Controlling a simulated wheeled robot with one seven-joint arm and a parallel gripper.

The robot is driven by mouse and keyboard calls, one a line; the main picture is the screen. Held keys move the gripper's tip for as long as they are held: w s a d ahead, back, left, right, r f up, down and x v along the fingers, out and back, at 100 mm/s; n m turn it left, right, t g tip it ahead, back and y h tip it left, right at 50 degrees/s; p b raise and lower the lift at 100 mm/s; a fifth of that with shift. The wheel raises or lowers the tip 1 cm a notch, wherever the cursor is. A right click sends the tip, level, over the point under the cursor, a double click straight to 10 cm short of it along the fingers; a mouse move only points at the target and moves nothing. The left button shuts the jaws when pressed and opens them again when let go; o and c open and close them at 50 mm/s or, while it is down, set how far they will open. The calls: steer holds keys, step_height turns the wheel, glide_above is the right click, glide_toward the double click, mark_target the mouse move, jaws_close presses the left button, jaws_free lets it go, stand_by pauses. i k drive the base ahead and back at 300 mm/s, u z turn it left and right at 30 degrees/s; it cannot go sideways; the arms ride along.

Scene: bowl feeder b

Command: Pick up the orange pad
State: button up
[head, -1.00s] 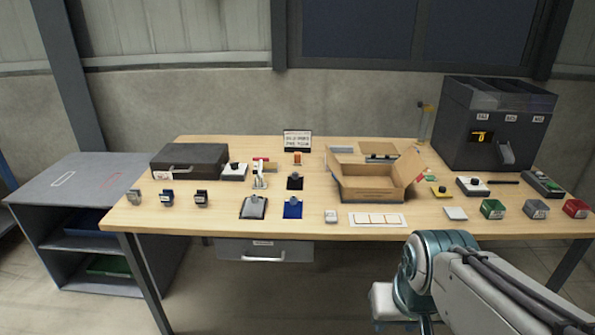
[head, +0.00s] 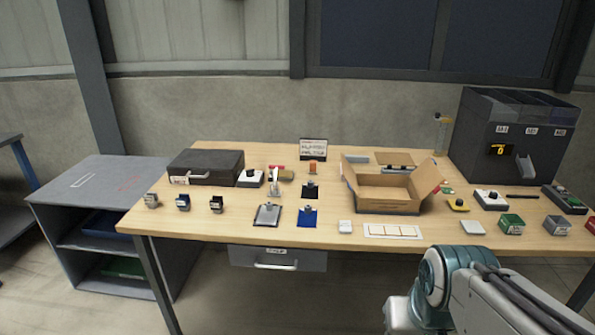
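A small orange block (head: 312,167), which may be the orange pad, stands at the back middle of the wooden table (head: 210,240). It is just in front of a small sign (head: 313,148) and behind a black clipboard-like piece. It is too small to make out in detail. My arm shows at the lower right, in front of the table's front edge and well away from the orange block. My gripper is not in view.
An open cardboard box (head: 388,205) stands right of the orange block. A black case (head: 206,168) lies at the back left, and a dark dispenser (head: 515,145) stands at the back right. Stamps, clipboards (head: 268,215) and a white card (head: 393,231) lie along the front.

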mark_target(314, 170)
steer(key=u, duration=0.65)
steer(key=i, duration=1.95)
steer(key=z, duration=0.65)
